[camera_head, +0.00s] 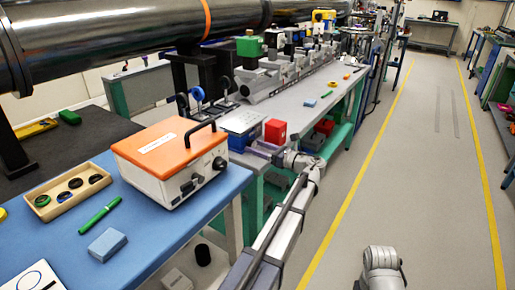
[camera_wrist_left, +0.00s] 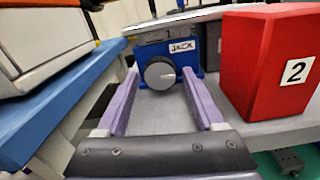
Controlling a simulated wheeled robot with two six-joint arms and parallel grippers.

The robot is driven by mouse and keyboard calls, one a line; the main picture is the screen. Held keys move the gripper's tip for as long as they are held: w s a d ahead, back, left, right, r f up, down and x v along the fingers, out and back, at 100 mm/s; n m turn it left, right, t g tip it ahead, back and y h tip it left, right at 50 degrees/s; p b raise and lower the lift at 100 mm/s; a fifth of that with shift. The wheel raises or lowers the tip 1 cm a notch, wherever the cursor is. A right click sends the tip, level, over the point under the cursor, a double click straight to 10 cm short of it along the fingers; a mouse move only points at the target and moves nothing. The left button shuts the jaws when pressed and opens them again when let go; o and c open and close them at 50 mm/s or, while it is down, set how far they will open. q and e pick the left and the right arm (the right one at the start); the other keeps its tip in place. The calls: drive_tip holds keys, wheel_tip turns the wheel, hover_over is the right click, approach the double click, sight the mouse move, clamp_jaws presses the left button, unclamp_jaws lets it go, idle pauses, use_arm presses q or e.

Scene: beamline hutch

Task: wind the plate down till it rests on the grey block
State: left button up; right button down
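The blue jack (camera_wrist_left: 212,45) stands on the grey bench, with a round grey knob (camera_wrist_left: 159,73) on its front and a "JACK" label. Its pale flat plate (camera_head: 242,121) is on top; the plate edge also shows in the wrist view (camera_wrist_left: 205,16). A grey block (camera_wrist_left: 150,38) marked 1 shows just under the plate, partly hidden; I cannot tell whether they touch. My left gripper (camera_wrist_left: 160,80) is open, its purple fingers pointing at the knob, one to each side in the picture; contact is not clear. My right gripper is not in view.
A red block (camera_wrist_left: 268,62) marked 2 stands close to the right of the jack. An orange-topped box (camera_head: 170,155) on the blue table (camera_head: 150,235) is to the left. A small green-topped device (camera_head: 249,47) stands behind. The aisle floor (camera_head: 425,150) is clear.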

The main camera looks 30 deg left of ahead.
use_arm(q)
clamp_jaws()
drive_tip(key=shift+n, duration=1.8)
drive_tip(key=shift+o, duration=1)
unclamp_jaws()
drive_tip(key=shift+d, duration=0.1)
drive_tip(key=d, duration=0.7)
drive_tip(key=shift+s+d, duration=0.3)
